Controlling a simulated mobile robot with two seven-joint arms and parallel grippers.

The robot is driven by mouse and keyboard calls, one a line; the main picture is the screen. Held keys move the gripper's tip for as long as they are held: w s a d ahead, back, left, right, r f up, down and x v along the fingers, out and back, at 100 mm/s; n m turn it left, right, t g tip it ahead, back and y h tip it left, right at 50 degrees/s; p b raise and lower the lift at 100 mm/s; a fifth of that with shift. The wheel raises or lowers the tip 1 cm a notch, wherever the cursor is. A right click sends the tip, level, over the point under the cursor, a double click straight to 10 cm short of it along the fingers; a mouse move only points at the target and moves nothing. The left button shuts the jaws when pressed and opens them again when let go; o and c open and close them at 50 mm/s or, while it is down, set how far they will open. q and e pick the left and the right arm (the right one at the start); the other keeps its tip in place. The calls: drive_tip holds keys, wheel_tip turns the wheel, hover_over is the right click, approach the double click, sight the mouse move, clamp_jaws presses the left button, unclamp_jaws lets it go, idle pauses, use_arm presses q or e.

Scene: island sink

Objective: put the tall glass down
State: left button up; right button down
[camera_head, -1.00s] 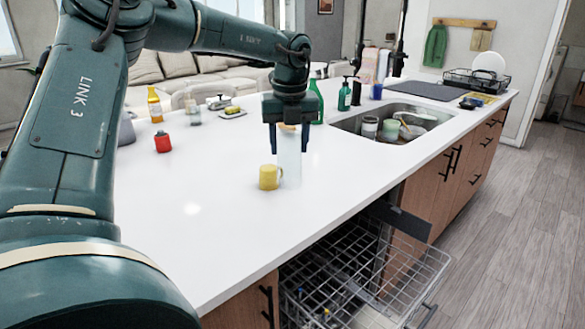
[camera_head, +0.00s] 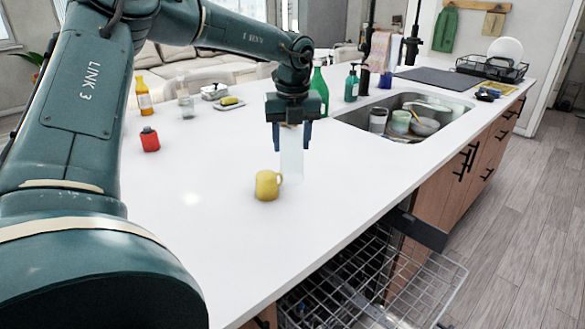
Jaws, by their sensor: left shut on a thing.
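The tall glass (camera_head: 291,165) is clear, pale and upright over the white counter. My left gripper (camera_head: 291,138) points straight down and is shut on its upper part, with one dark finger on each side. The glass's base is faint, so I cannot tell whether it touches the counter. A yellow mug (camera_head: 266,186) stands on the counter just in front and to the left of the glass, its handle towards it. My right gripper is not in view.
The sink (camera_head: 385,127) holding dishes lies to the right, with a green bottle (camera_head: 319,88) behind the gripper. A red container (camera_head: 149,140) stands left. The counter's front (camera_head: 225,245) is clear. Below its edge, a dishwasher rack (camera_head: 385,285) is pulled out.

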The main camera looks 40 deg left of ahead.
use_arm(q)
wheel_tip(320, 180, down, 7)
drive_tip(key=shift+r, duration=0.15)
drive_tip(key=o, duration=1.1)
drive_tip(key=shift+r, duration=0.15)
drive_tip(key=r, duration=0.8)
drive_tip(key=s+d+r, duration=0.1)
drive_tip(key=r, duration=0.3)
drive_tip(key=shift+d, duration=0.1)
drive_tip(key=shift+f, duration=0.1)
